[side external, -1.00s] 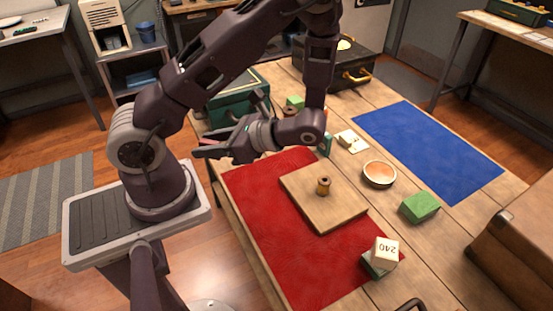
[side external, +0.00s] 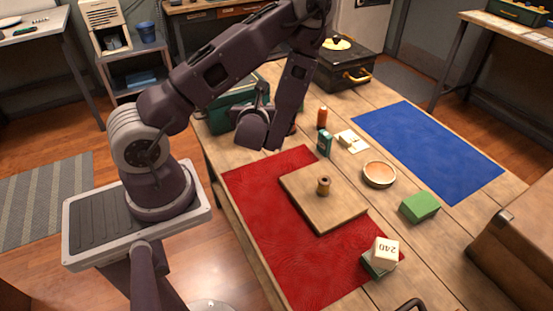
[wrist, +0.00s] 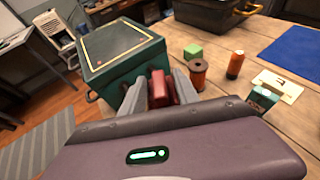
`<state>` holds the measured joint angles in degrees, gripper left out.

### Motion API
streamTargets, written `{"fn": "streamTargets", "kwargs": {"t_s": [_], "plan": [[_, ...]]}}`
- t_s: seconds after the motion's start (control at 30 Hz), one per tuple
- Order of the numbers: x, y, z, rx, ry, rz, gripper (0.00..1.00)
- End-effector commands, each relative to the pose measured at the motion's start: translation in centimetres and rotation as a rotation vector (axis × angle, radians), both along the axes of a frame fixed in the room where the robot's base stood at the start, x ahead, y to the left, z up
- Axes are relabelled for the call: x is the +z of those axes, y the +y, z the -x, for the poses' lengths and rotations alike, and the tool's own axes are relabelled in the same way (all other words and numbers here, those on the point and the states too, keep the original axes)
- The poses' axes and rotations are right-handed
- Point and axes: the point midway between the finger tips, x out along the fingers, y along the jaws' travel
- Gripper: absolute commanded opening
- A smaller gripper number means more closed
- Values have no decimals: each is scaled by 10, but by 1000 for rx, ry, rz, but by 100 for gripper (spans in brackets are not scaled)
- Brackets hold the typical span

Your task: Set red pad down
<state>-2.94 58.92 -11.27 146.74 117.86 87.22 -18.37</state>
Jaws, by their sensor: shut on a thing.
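My gripper (wrist: 164,90) is shut on a small red pad (wrist: 159,88), which stands between the two grey fingers in the wrist view. The pad is in front of the dark green box (wrist: 122,50); whether it touches anything below I cannot tell. In the side view my arm hides the pad and most of the gripper, beside the green box (side external: 226,107). A red cloth (side external: 262,218) lies on the table, with a wooden board (side external: 322,214) on it and a small spool (side external: 323,186) on the board.
A reddish-brown spool (wrist: 198,76) and a green block (wrist: 193,52) stand right of my gripper. Nearby are an orange cylinder (side external: 322,117) and a teal box (side external: 324,143). Farther right are a bowl (side external: 379,174) and a mostly bare blue cloth (side external: 430,148).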

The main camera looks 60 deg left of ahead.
Motion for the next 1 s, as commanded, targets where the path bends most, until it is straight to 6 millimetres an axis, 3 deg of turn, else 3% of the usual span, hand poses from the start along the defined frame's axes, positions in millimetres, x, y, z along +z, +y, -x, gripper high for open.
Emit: {"fn": "streamTargets", "kwargs": {"t_s": [0.27,0.67,1.0], "plan": [[-24,-16,-19,-139,-1,-4,0],[-45,-31,-29,-240,-1,-4,0],[-105,-40,-33,-283,-3,0,0]]}}
